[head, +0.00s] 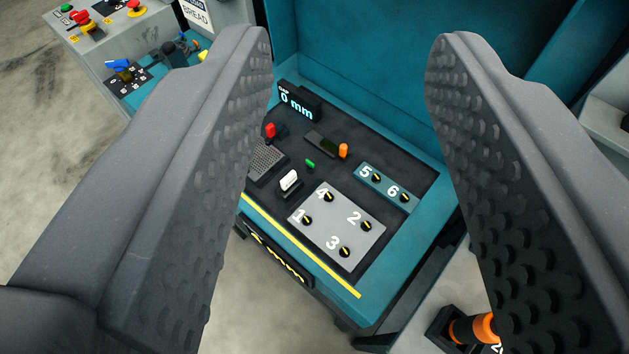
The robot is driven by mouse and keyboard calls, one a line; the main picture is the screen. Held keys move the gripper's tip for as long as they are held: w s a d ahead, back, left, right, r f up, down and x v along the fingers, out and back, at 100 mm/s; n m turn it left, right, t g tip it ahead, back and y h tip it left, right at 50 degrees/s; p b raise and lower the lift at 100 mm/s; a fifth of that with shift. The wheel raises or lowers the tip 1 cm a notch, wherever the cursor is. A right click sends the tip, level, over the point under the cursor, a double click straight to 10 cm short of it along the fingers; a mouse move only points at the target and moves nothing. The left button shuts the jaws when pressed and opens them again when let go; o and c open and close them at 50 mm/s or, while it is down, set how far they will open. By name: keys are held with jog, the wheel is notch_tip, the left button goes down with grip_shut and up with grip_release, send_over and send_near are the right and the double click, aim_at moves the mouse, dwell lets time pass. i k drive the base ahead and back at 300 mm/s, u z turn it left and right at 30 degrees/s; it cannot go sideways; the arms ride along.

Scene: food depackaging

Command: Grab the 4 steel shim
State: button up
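My gripper (348,62) is open and empty, with its two grey studded fingers wide apart at the left and right of the view. Between them, beyond, is a teal machine with a dark control panel (345,178). A light grey plate (335,225) on it carries small black knobs with yellow marks, numbered 1 to 4. The knob marked 4 (329,197) is at the plate's upper left. I cannot make out any piece that is clearly a steel shim. The fingers hide parts of the scene on both sides.
A display (297,107) reads "0 mm". The panel also has a red control (270,130), a white switch (289,180), an orange knob (343,151) and a teal plate (385,188) marked 5 and 6. An orange and black object (472,327) sits lower right. Another console (107,45) stands upper left.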

aim_at(290, 179)
jog(key=z, duration=2.25)
jog(key=k, duration=1.55)
jog(key=u, duration=1.7)
jog(key=i, duration=1)
jog(key=z, duration=0.1)
